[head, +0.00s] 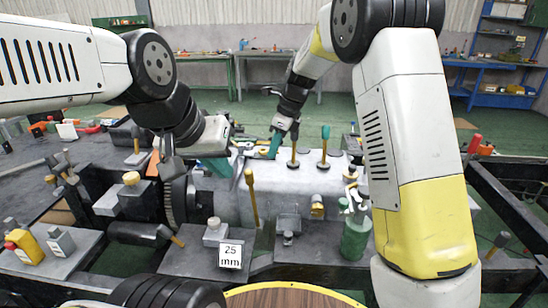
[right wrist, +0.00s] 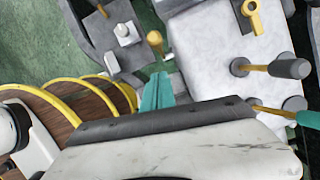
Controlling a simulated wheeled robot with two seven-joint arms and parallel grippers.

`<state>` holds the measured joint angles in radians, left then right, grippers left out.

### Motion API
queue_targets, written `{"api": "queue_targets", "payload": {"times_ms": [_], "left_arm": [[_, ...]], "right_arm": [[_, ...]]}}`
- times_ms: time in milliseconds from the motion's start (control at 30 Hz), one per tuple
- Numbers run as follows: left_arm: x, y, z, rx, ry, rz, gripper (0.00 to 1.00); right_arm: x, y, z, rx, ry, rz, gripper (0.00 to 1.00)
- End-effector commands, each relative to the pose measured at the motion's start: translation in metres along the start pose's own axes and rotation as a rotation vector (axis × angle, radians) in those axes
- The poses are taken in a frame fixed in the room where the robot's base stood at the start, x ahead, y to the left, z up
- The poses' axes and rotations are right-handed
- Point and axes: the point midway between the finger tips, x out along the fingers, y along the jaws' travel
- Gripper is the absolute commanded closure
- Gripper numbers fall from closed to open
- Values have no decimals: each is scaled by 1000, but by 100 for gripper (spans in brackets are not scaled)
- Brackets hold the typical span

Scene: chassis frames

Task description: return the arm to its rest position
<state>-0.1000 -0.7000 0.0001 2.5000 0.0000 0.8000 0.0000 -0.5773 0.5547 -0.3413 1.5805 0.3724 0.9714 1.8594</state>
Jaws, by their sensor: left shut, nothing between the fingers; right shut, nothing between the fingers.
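My left arm (head: 60,62) comes in from the left, and my left gripper (head: 217,166) with its teal fingers hangs low over the left end of the grey metal housing (head: 270,190). It looks shut and empty. My right arm (head: 402,115) rises on the right, bends at the top and reaches down to the back of the housing. My right gripper (head: 274,147) is shut and empty beside the housing's upper edge. In the right wrist view its teal fingers (right wrist: 157,92) are together with nothing between them. I cannot tell whether either gripper touches the housing.
Yellow-handled pegs (head: 251,197) stand up around the housing. A green bottle (head: 355,235) stands at front right. A "25 mm" block (head: 230,255) sits on a front plate. Dark frame rails (head: 505,200) run at right.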

Motion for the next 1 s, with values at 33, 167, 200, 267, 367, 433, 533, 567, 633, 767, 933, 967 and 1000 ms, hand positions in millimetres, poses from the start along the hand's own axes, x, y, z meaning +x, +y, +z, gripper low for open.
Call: {"api": "queue_targets", "payload": {"times_ms": [33, 167, 200, 267, 367, 433, 533, 567, 633, 767, 933, 967, 1000], "left_arm": [[0, 0, 0, 0, 0, 0, 100], [0, 0, 0, 0, 0, 0, 100], [0, 0, 0, 0, 0, 0, 100], [0, 0, 0, 0, 0, 0, 100], [0, 0, 0, 0, 0, 0, 100], [0, 0, 0, 0, 0, 0, 100], [0, 0, 0, 0, 0, 0, 100], [0, 0, 0, 0, 0, 0, 100], [0, 0, 0, 0, 0, 0, 100], [0, 0, 0, 0, 0, 0, 100], [0, 0, 0, 0, 0, 0, 100], [0, 0, 0, 0, 0, 0, 100], [0, 0, 0, 0, 0, 0, 100]], "right_arm": [[-6, 0, 1, 0, -1, -1, 100], [-12, 0, 2, 0, 0, 0, 100], [-12, 0, 2, 1, 0, 0, 100], [-13, 0, 1, 1, 1, 0, 100], [-13, 0, 1, 1, 1, 1, 100], [-13, 0, 1, 1, 1, 1, 100], [-15, 1, 0, -5, -1, -1, 100], [-18, 1, -2, -15, -4, -4, 100], [-30, 4, -10, -59, -13, -13, 100], [-71, 20, -35, -238, -42, -55, 100], [-128, 59, -81, -584, -48, -146, 100], [-137, 67, -88, -648, -44, -163, 100], [-147, 78, -100, -734, -33, -186, 100]]}}
